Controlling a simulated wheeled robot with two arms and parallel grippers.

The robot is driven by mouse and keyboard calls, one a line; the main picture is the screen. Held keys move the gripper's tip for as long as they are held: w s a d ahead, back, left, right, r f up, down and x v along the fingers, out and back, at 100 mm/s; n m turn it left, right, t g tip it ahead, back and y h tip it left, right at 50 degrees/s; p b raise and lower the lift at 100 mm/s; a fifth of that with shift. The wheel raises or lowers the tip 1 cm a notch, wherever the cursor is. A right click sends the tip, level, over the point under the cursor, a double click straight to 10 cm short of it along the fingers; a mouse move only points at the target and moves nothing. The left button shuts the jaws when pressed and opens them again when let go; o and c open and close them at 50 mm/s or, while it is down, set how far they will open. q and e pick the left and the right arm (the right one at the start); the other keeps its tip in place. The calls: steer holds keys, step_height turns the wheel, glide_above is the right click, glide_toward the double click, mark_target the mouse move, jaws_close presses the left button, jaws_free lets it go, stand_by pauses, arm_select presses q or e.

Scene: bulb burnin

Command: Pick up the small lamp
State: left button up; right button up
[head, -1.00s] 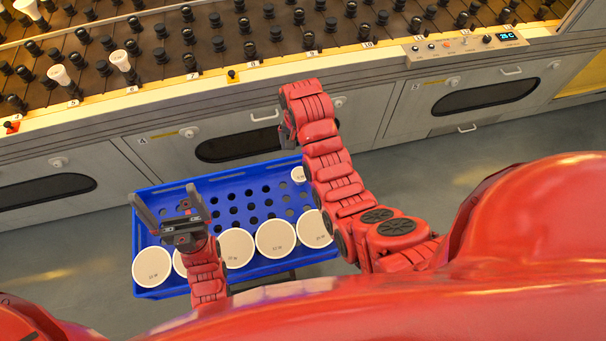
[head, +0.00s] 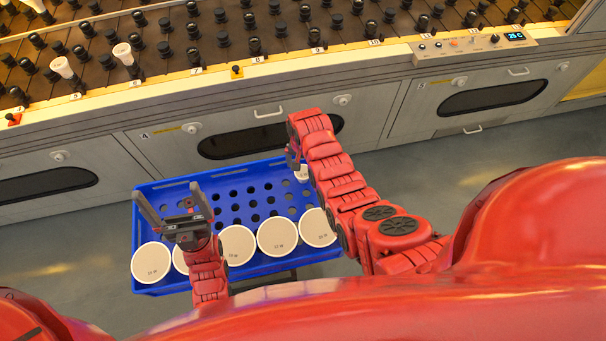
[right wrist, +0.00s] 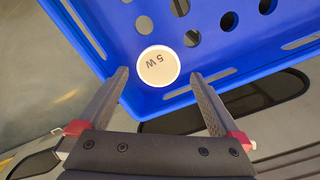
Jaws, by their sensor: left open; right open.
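The small lamp (right wrist: 158,66), a white disc marked "5 W", sits in the corner of the blue crate in the right wrist view. In the head view the small lamp (head: 302,174) is partly hidden behind my right arm. My right gripper (right wrist: 160,85) is open, its two fingers on either side of the lamp's near side in the picture, holding nothing. In the head view the right gripper (head: 293,155) is mostly hidden by its own wrist. My left gripper (head: 168,203) is open and empty over the left part of the crate.
The blue crate (head: 165,190) has a floor with several holes. Several larger white lamps (head: 277,238) line its near side. Behind it stands a grey cabinet (head: 400,110) with a rack of sockets (head: 190,60), some holding white lamps, and a control panel (head: 475,45).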

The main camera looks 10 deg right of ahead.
steer(key=shift+d+f, duration=0.15)
steer(key=shift+f, duration=2)
steer(key=c, duration=1.3)
